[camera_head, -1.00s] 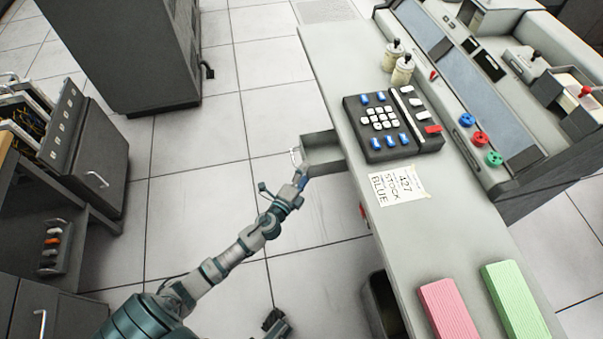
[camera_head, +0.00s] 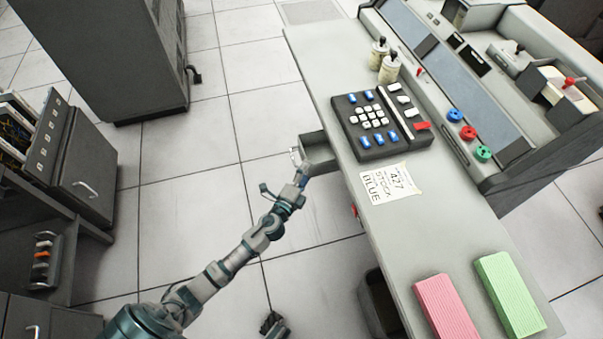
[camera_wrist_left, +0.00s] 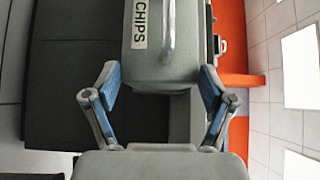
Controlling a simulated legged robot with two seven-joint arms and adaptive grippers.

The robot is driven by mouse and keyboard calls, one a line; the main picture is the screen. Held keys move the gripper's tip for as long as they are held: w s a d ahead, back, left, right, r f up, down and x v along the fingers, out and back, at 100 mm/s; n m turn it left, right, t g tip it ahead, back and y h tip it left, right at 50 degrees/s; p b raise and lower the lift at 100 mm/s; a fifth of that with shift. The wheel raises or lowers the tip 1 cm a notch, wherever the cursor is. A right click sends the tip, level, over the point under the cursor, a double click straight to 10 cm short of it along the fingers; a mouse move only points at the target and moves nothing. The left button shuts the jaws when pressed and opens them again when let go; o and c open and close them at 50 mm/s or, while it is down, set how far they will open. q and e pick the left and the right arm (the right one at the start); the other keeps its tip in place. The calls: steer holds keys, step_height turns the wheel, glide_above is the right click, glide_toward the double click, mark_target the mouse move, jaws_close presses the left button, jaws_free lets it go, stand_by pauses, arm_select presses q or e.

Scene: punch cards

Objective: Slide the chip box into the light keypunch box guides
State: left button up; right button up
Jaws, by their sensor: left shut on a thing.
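The chip box (camera_head: 318,146) is a grey box with a metal handle. It sticks out from the left side of the long grey desk, below the top. The guides are hidden from the head view. In the left wrist view the box (camera_wrist_left: 185,68) shows a "CHIPS" label and its handle. My left gripper (camera_head: 300,172) is at the outer end of the box. In the wrist view its two blue-padded fingers (camera_wrist_left: 160,78) lie on either side of that end, shut on it. A dark and grey part at the bottom edge may be my right gripper (camera_head: 273,324); its fingers are unclear.
The desk top (camera_head: 345,105) carries a keypad (camera_head: 381,124), a paper note (camera_head: 389,184), and pink (camera_head: 446,308) and green (camera_head: 511,293) card stacks. A dark open bin (camera_head: 378,305) stands below its left edge. Tiled floor left of the desk is free.

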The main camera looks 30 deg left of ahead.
mark_target(333, 166)
arm_select(q)
steer(key=shift+w+d, duration=0.6)
steer(key=shift+w, duration=0.15)
steer(key=shift+w+d, duration=0.55)
steer(key=shift+w, duration=0.2)
steer(key=shift+r, duration=0.1)
steer(key=shift+w+d+b, duration=0.45)
steer(key=shift+w+d, duration=0.5)
steer(key=shift+w, duration=0.2)
steer(key=shift+w+d+b, duration=0.4)
steer(key=shift+w+d, duration=0.5)
steer(key=shift+w, duration=0.2)
steer(key=shift+w, duration=0.1)
